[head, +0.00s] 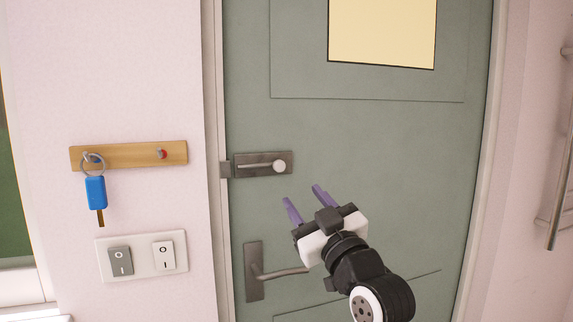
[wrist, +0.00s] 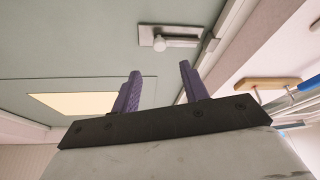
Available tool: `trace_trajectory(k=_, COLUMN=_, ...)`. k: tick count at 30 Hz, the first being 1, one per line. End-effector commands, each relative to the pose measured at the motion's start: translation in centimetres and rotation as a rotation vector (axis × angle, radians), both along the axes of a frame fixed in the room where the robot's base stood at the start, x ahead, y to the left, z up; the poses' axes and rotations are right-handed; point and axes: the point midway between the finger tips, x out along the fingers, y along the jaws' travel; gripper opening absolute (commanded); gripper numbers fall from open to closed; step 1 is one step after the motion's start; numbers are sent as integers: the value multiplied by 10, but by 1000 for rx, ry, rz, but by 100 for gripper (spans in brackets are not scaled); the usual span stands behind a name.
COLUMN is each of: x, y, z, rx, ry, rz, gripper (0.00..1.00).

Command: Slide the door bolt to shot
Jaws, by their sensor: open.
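The door bolt (head: 258,164) is a dark metal plate with a thin rod and a round pale knob (head: 279,166), on the green door near its left edge. The knob is towards the plate's right end, away from the small keeper (head: 225,169) on the frame. My gripper (head: 303,196) is open and empty, below and right of the knob, apart from it. In the wrist view, the bolt plate (wrist: 185,34) and its knob (wrist: 160,44) show beyond the two purple fingers of my gripper (wrist: 159,70).
A lever handle (head: 280,273) is below the bolt, left of my arm. Left of the frame, a wooden rack (head: 130,155) holds a blue-tagged key (head: 96,192) above a double switch plate (head: 141,256). A metal rail (head: 558,190) is at the far right. The door around the bolt is clear.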

Motion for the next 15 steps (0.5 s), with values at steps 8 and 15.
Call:
trace_trajectory(k=8, x=52, y=25, z=27, rx=1, ry=2, rz=3, gripper=44)
trace_trajectory(k=15, x=83, y=40, z=39, rx=0, ry=1, rz=1, gripper=44)
